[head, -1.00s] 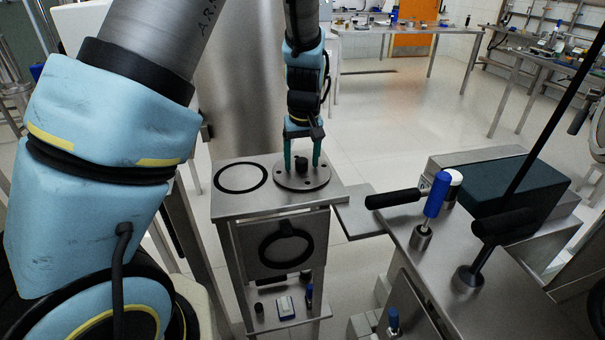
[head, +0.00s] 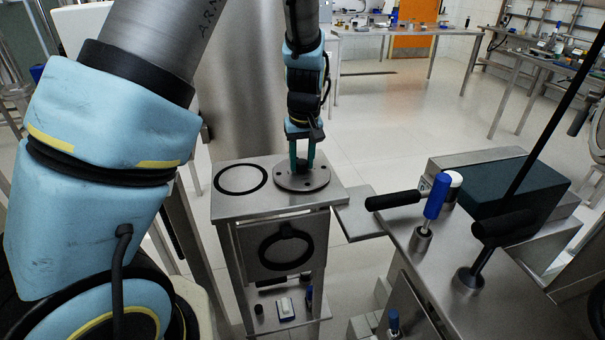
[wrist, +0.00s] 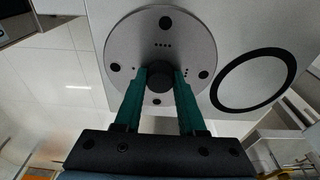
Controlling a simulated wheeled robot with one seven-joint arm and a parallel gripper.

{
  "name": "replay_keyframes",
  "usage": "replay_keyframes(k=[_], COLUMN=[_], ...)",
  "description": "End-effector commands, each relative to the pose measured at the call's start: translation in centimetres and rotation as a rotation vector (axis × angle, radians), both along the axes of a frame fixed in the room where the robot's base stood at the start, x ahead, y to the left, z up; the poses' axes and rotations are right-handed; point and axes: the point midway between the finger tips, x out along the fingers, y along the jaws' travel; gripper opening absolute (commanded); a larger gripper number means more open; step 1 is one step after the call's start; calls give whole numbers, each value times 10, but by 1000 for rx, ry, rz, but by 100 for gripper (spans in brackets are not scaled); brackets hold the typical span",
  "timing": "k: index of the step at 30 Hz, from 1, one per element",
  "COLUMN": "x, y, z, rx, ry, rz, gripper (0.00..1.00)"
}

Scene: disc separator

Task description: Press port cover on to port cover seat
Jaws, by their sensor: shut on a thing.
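The port cover (head: 303,179) is a round grey metal disc with dark holes and a black centre knob. It lies flat on the right part of the small metal stand's top. My gripper (head: 302,167) points down over it, with its green fingers shut on the knob. In the wrist view the fingers (wrist: 160,82) close on both sides of the knob, and the disc (wrist: 130,45) shows around them. A black ring (head: 241,179) marks the top to the left of the disc; it also shows in the wrist view (wrist: 258,79). I cannot tell which part is the port cover seat.
The stand's top (head: 230,205) has a second black ring (head: 286,247) on its front panel and small items on a shelf below. To the right is a metal bench (head: 420,262) with black handles and a blue-and-white handle (head: 436,195). A dark block (head: 515,190) lies behind.

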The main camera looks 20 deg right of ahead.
Motion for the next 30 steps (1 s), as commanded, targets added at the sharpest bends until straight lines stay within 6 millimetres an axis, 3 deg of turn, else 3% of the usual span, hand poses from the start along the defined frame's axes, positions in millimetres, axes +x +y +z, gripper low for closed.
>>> replay_keyframes(k=[30], x=[0], y=[0], z=[43], rx=[-1], ry=[-1], rz=[0], gripper=[0])
